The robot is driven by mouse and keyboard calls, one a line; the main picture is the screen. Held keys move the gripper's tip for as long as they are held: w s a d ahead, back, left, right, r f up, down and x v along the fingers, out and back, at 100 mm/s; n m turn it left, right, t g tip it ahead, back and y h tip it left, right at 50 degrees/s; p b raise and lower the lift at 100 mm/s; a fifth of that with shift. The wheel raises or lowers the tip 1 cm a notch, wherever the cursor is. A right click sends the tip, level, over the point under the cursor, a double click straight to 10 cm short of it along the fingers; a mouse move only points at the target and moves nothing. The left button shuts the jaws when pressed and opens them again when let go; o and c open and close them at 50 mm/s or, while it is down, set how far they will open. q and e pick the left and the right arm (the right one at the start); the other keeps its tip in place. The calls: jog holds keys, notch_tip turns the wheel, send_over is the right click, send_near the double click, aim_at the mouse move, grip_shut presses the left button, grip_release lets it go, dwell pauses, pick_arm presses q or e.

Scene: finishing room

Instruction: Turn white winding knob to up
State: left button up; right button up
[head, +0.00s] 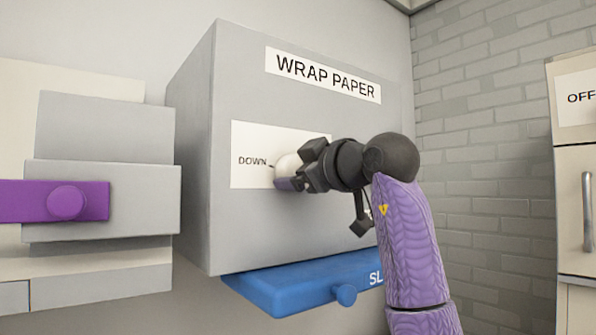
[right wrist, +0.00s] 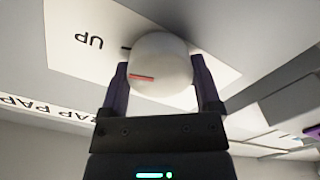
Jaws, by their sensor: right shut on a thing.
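The white winding knob (head: 284,166) sticks out from a white label plate (head: 250,150) on the front of the grey WRAP PAPER box. My right gripper (head: 291,180) is shut on the knob, and in the right wrist view its two dark fingers (right wrist: 160,80) stand on either side of the round white knob (right wrist: 165,58). A short red mark on the knob lies on its left side in that view, a little below the dark tick by the upside-down word UP. The word DOWN shows left of the knob in the head view. My left gripper is not in view.
A blue slide (head: 290,285) with a round knob sticks out under the grey box (head: 195,120). At the left is a stepped grey unit with a purple bar (head: 50,201). A cabinet marked OFF (head: 573,150) stands at the right before a brick wall.

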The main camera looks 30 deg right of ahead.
jog(key=shift+f, duration=0.15)
jog(key=o, duration=1.1)
jog(key=shift+c, duration=0.2)
jog(key=s+d+b, duration=0.1)
jog(key=s+b, duration=0.3)
jog(key=s, duration=0.6)
